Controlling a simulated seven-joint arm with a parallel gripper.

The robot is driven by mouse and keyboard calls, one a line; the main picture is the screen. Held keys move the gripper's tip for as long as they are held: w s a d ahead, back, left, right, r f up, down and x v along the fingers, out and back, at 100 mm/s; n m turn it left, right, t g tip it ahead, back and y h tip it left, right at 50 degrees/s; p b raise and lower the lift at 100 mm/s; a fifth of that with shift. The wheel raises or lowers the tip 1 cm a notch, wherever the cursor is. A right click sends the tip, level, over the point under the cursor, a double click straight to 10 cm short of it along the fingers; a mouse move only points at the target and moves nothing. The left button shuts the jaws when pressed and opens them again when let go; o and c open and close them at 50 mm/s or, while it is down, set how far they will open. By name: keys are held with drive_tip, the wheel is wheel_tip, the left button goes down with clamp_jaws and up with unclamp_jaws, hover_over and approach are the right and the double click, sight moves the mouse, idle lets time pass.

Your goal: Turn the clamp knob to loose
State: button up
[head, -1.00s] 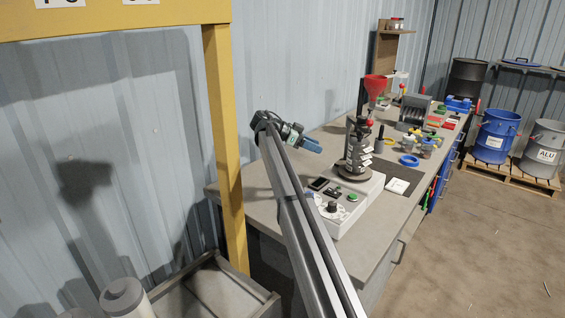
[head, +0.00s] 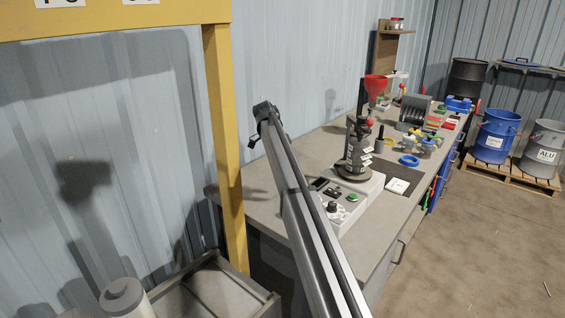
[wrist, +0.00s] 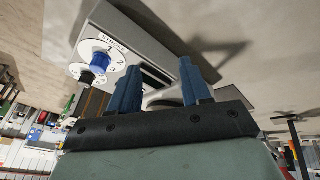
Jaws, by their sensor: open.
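In the wrist view, a light grey machine base (wrist: 140,35) carries a white dial marked STROKE with numbers and a blue knob (wrist: 100,61). A black knob (wrist: 87,77) sits just beyond it; I cannot read a clamp label on either. In the head view, a dark knob on a white dial (head: 334,207) is at the near end of the base (head: 352,207). My gripper (wrist: 158,72) has two blue fingers, spread apart with nothing between them. Both knobs lie left of the fingers in the wrist view, apart from them. The head view does not show the fingers.
Tools and parts crowd the far bench. The near left bench top (head: 262,178) is clear. A yellow post (head: 226,150) stands left of my arm.

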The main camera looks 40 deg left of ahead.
drive_tip(key=shift+s+a+r+g+y, duration=0.2)
drive_tip(key=shift+s+a+g+y, duration=0.2)
drive_tip(key=shift+a+g, duration=0.25)
drive_tip(key=shift+d, duration=0.1)
drive_tip(key=m+t+h, duration=0.3)
drive_tip(key=t+h, duration=0.4)
drive_tip(key=t, duration=0.1)
approach(361, 116)
drive_tip(key=x, duration=1)
drive_tip(key=shift+d+f, duration=0.2)
drive_tip(key=shift+d, duration=0.1)
drive_tip(key=c, duration=0.7)
